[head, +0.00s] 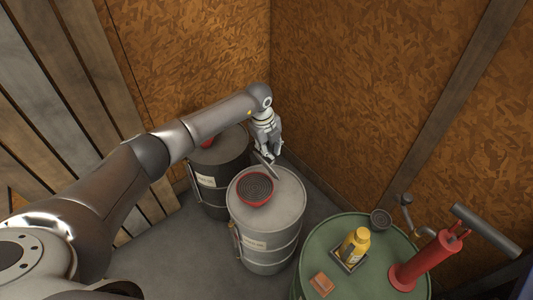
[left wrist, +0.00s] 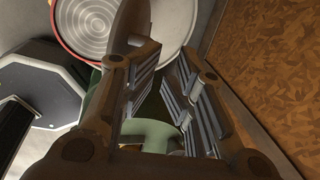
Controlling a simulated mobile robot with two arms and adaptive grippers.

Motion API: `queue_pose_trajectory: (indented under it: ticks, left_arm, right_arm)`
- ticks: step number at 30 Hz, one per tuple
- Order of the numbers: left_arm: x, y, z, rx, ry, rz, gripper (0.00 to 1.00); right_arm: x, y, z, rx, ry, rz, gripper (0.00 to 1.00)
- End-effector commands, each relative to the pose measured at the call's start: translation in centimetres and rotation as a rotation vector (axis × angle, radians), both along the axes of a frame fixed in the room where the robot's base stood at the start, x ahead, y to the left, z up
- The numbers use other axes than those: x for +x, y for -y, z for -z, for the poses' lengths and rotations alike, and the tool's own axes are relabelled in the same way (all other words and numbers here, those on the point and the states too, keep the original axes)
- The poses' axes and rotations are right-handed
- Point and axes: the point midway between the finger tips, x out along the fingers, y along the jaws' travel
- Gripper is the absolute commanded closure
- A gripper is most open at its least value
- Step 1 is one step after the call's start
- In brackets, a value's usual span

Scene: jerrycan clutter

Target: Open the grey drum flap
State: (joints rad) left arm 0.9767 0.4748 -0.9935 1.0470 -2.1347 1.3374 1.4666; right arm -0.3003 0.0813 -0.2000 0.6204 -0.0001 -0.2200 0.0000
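The grey drum (head: 268,235) stands upright in the middle of the head view. On its top is a red-rimmed round opening (head: 255,188) with a ridged grey disc inside; it also shows at the top of the left wrist view (left wrist: 92,28). A thin grey plate, apparently the flap (head: 265,160), stands tilted up at the far side of the rim; in the left wrist view the plate (left wrist: 130,22) is partly hidden by a finger. My left gripper (head: 270,154) is above the drum's back edge, close to the plate. Its fingers are apart (left wrist: 165,62); contact with the plate is unclear.
A dark drum (head: 220,178) stands behind to the left. A green drum (head: 340,225) at the right carries a yellow bottle (head: 355,243), a red pump (head: 425,262) and a small orange-brown block (head: 322,284). Particle-board walls (head: 330,90) close the corner behind.

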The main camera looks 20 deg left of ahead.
Motion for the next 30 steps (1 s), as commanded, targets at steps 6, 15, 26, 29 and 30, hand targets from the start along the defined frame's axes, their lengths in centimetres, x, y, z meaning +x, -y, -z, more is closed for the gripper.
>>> queue_pose_trajectory:
  ticks: [6, 15, 26, 29, 30]
  left_arm:
    - [1.1, 0.6, -1.2, -0.001, 0.003, -0.001, 0.76]
    - [2.4, 1.4, -2.7, -0.001, 0.004, -0.001, 0.76]
    - [4.0, 2.2, -4.4, 0.0, 0.004, -0.001, 0.76]
    - [4.5, 2.5, -4.9, -0.001, 0.004, -0.002, 0.76]
    - [4.6, 2.6, -5.1, -0.001, 0.004, -0.002, 0.76]
  right_arm:
    - [0.0, -0.2, 0.3, 0.002, 0.0, 0.001, 0.6]
    - [0.0, -0.3, 0.8, 0.003, 0.0, 0.001, 0.6]
    - [0.0, -0.2, 1.6, 0.003, 0.0, 0.001, 0.6]
    - [0.0, -0.2, 2.0, 0.003, -0.001, 0.001, 0.6]
    - [0.0, -0.2, 2.1, 0.003, -0.001, 0.001, 0.6]
